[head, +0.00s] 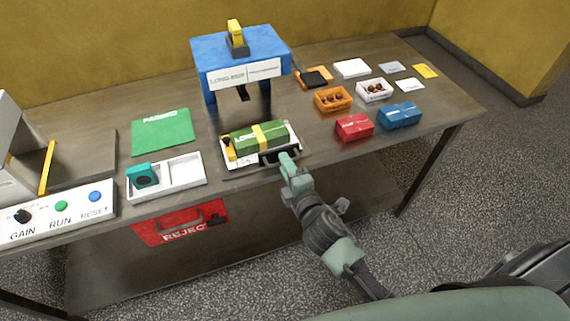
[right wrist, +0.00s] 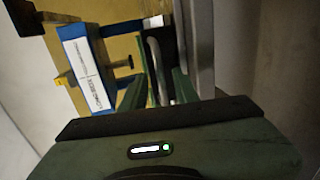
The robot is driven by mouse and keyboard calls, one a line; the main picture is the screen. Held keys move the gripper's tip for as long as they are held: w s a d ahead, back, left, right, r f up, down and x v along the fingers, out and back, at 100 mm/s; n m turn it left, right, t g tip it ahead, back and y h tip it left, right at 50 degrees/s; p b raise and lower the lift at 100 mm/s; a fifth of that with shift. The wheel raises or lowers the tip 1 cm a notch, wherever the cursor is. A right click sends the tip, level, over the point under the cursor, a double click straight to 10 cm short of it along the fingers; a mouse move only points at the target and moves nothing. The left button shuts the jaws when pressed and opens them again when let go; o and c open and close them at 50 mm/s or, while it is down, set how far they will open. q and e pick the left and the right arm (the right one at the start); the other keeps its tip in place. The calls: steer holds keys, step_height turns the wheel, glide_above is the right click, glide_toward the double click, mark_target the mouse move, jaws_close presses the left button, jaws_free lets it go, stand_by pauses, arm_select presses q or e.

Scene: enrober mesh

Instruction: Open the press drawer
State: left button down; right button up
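The blue press (head: 240,55) stands at the back of the table, with a white label on its front and a yellow-topped knob above. In front of it a white tray-like drawer (head: 232,163) holds a green box (head: 259,136) with a yellow band. A dark handle (head: 268,158) is on its front, near the table edge. My right gripper (head: 287,158) is at the handle's right end. In the right wrist view its fingers (right wrist: 157,90) stand apart, with the greyish handle bar (right wrist: 154,65) between them; contact is unclear. My left gripper is not in view.
A white divided tray (head: 185,175) and a control panel (head: 60,212) lie to the left. A red reject bin (head: 180,224) hangs below the table edge. Red (head: 354,127) and blue (head: 400,115) boxes stand to the right. Floor in front is clear.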

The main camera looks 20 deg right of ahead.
steer(key=b+v, duration=0.1)
steer(key=v, duration=0.5)
steer(key=shift+s, duration=0.3)
steer(key=s+d+f+m+g, duration=0.15)
steer(key=s+f, duration=0.25)
steer(key=f, duration=0.7)
steer(key=s+f+m+g, duration=0.3)
steer(key=f, duration=0.7)
steer(key=s+d+f+m+g, duration=0.1)
steer(key=s+f+m+g, duration=0.2)
steer(key=f, duration=0.8)
steer(key=s+d+f+m+g, duration=0.1)
steer(key=s+f+m+g, duration=0.1)
steer(key=s+f, duration=0.4)
steer(key=s+d+f+m+g, duration=0.1)
steer(key=s+f, duration=0.4)
steer(key=s, duration=0.8)
steer(key=s+d+f+m+g, duration=0.1)
steer(key=s+f+m+g, duration=0.3)
steer(key=s, duration=0.6)
step_height(320, 180, down, 3)
steer(key=shift+s+d+r+m+h, duration=0.15)
steer(key=shift+s+d+m+h, duration=0.2)
steer(key=shift+m, duration=0.4)
steer(key=shift+w, duration=0.1)
